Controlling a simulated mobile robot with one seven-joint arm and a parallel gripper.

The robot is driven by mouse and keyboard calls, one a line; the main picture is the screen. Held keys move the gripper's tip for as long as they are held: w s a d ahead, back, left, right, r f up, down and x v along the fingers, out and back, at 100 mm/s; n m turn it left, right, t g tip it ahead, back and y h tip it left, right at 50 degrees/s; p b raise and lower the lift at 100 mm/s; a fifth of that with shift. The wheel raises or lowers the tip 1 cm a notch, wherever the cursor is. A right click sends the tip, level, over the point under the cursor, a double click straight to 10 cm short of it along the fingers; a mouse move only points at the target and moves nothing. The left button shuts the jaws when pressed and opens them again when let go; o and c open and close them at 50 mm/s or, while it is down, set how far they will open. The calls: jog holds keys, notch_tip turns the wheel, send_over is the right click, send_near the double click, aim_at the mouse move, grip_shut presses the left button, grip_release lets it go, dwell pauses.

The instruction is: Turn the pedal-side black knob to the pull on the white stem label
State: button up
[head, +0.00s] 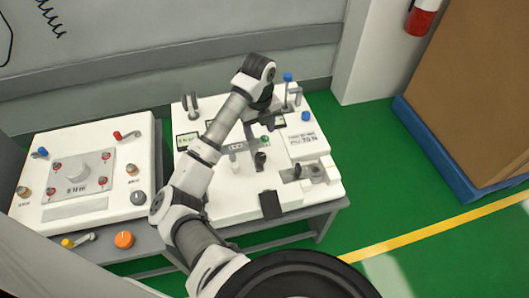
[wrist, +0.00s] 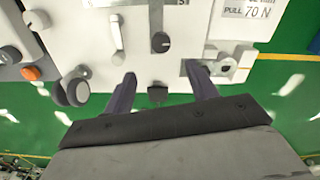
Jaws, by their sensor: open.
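The black knob (head: 260,160) stands on the right white cart panel, behind the black pedal (head: 270,204) at the panel's front edge. In the wrist view the black knob (wrist: 160,42) is just beyond my fingertips, roughly centred between them. The pedal (wrist: 157,93) shows between my fingers. The white label (head: 303,138) is at the panel's right; in the wrist view the label (wrist: 248,10) reads "PULL 70 N". My gripper (wrist: 160,69) is open and empty, apart from the knob in the picture. The head view shows it only partly, above the panel.
A slot with a dark lever (head: 297,172) lies right of the knob. A white upright lever (wrist: 117,35) stands left of it. A blue-capped post (head: 288,88) stands at the back right. The left cart panel (head: 120,140) carries a dial and several small knobs.

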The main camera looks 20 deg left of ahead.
aim_at(260, 156)
notch_tip(260, 156, down, 13)
jog(key=shift+d+r+p, duration=0.1)
jog(key=shift+r+p, duration=0.1)
jog(key=shift+p, duration=0.55)
jog(key=shift+c, duration=0.4)
jog(key=c, duration=0.9)
jog(key=m+b, duration=0.1)
jog(key=m, duration=0.2)
jog(key=shift+m, duration=0.3)
jog(key=o, duration=1)
jog(key=shift+r, duration=0.15)
notch_tip(260, 156, up, 14)
jog(key=shift+f+b, duration=0.15)
jog(key=shift+b, duration=0.95)
